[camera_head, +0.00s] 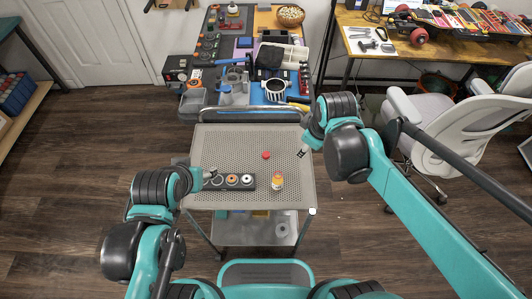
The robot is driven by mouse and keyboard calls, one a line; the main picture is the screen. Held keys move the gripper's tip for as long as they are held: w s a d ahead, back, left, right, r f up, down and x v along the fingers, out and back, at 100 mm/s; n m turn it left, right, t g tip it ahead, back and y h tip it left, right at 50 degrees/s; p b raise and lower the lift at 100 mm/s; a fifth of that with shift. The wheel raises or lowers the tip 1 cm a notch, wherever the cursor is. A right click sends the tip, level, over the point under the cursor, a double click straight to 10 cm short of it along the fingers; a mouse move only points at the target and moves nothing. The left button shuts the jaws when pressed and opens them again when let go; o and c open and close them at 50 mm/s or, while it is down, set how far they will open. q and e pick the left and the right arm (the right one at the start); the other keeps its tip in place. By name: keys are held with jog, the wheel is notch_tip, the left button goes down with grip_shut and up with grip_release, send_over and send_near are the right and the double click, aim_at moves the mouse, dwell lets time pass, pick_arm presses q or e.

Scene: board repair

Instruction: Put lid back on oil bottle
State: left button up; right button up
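The oil bottle (277,182), small with a yellowish body and a reddish-orange top part, stands upright on the perforated top of the cart (243,146). A small round red lid (266,155) lies on the cart top, apart from the bottle and a little behind it. My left gripper (213,173) is at the left side of the cart, by the left end of a dark holder; its fingers are too small to read. My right gripper (302,154) is over the cart's right edge, to the right of the lid, with its dark fingers seeming spread and nothing seen between them.
The dark holder (233,181) with several rings stands left of the bottle. Behind the cart is a workbench (215,57) crowded with tools and bins. An office chair (450,125) stands at right. The cart top's back left is clear.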

jog(key=w+a+f+n+g+p, duration=0.1)
jog(key=w+a+f+n+g, duration=0.1)
jog(key=w+a+f+n, duration=0.6)
jog(key=n+g+p, duration=0.1)
jog(key=n+g, duration=0.1)
jog(key=n, duration=0.5)
send_near(266, 156)
jog(key=shift+a+f+h, duration=0.1)
jog(key=shift+a+h, duration=0.1)
jog(key=shift+h, duration=0.1)
jog(key=shift+f, duration=0.2)
jog(key=shift+f+b, duration=0.35)
jog(key=shift+f, duration=1)
jog(key=shift+r, duration=0.1)
